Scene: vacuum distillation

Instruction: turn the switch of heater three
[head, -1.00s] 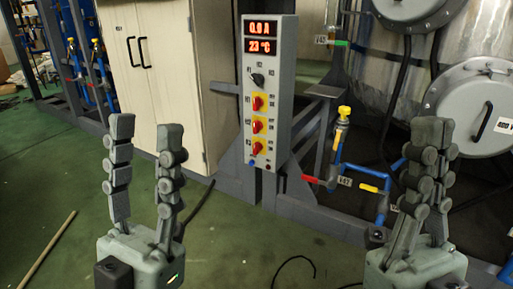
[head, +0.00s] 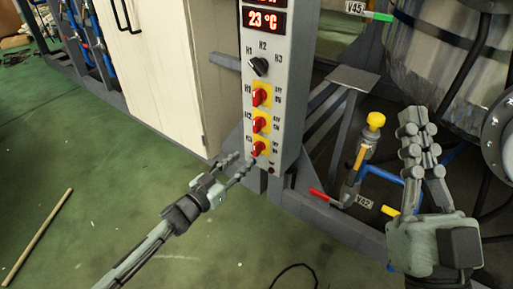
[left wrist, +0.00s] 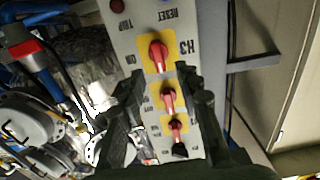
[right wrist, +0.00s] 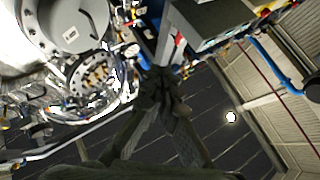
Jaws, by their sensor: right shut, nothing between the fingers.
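The heater three switch, labelled H3, is the lowest red knob on a yellow plate (head: 258,148) on the grey control panel (head: 289,110). In the left wrist view the H3 knob (left wrist: 158,54) is large and close, its handle lengthwise along the panel. My left gripper (head: 240,164) is at the panel's lower front, just below and left of the knob in the head view. In the left wrist view its fingers (left wrist: 160,74) are apart, near either side of the knob; contact cannot be told. My right gripper (head: 421,133) is shut and empty, right of the panel.
The other two red switches (head: 260,97) and a black selector (head: 258,66) are above H3. A pale cabinet (head: 150,70) stands left of the panel. Valves and pipes (head: 365,150) stand between the panel and my right gripper. The green floor in front is open.

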